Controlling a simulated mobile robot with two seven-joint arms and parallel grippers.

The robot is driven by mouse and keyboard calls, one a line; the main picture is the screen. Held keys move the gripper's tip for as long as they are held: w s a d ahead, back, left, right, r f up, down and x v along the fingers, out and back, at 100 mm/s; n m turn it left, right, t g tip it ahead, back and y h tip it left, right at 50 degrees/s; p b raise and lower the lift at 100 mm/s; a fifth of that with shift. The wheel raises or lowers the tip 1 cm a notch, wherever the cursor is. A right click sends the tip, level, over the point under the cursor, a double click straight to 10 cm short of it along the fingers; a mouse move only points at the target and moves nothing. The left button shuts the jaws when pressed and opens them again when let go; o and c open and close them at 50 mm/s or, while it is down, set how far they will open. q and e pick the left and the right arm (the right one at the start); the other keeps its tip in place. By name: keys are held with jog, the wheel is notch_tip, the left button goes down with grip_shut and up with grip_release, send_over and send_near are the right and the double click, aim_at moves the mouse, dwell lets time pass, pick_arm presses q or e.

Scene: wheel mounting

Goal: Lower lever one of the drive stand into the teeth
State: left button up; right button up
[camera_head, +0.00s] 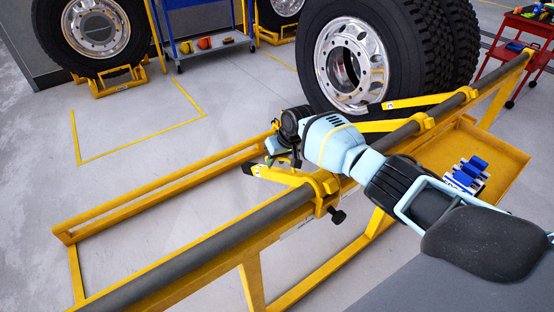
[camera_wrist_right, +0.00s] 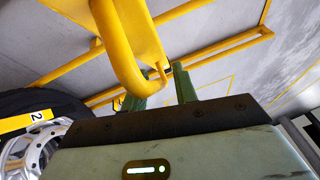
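The drive stand is a yellow frame with a long grey bar (camera_head: 225,243). A yellow lever (camera_head: 285,176) with a black tip sticks out from a collar on the bar, left of my right arm; its number is not readable. My right gripper (camera_head: 278,156) is just above and behind this lever in the head view, partly hidden by its own wrist. In the right wrist view, its green fingers (camera_wrist_right: 160,92) stand apart. A curved yellow part (camera_wrist_right: 130,60) overlaps the left finger; I cannot tell whether they touch. My left gripper is not in view.
Another lever (camera_head: 425,101) lies farther along the bar; a yellow piece marked 2 (camera_wrist_right: 25,122) shows in the right wrist view. A large wheel (camera_head: 345,65) stands behind the stand. A yellow tray (camera_head: 505,155) holds a blue-and-white item (camera_head: 468,174). Floor at left is clear.

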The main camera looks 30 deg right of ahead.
jog(key=p+v, duration=0.2)
jog(key=v, duration=0.4)
jog(key=shift+r, duration=0.25)
jog(key=shift+s+d+r, duration=0.15)
jog(key=shift+s+r, duration=0.25)
jog(key=shift+r, duration=0.15)
jog(key=shift+p, duration=0.3)
